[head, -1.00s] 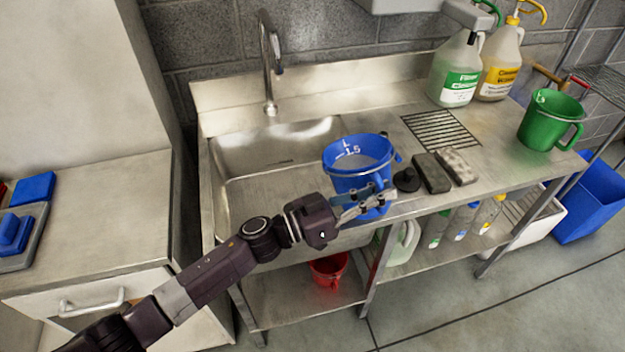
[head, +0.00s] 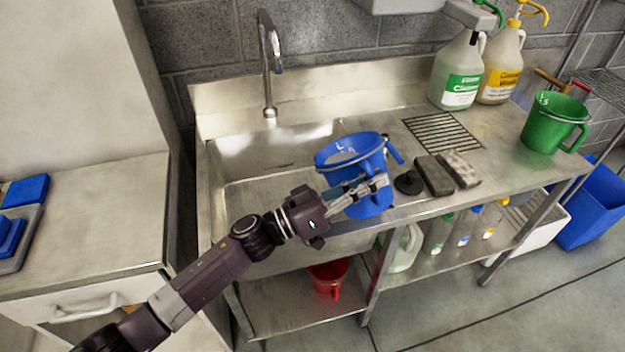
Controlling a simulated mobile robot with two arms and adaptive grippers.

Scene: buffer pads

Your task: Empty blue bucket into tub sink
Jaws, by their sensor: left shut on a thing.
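The blue bucket (head: 374,205) is in the middle of the head view, at the right end of the tub sink (head: 232,205). It is tilted, with its rim leaning left toward the basin. My left gripper (head: 378,184) is shut on the blue bucket, on its near side. The sink is a steel basin, and its right part is hidden behind the bucket and my left arm. What the bucket holds cannot be made out. My right gripper is not in view.
A faucet (head: 268,70) stands behind the basin. A black stopper (head: 408,182), a dark block (head: 433,175) and a sponge (head: 460,168) lie right of the bucket. Two jugs and a green pitcher (head: 553,124) stand farther right. A red bucket (head: 328,280) is below.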

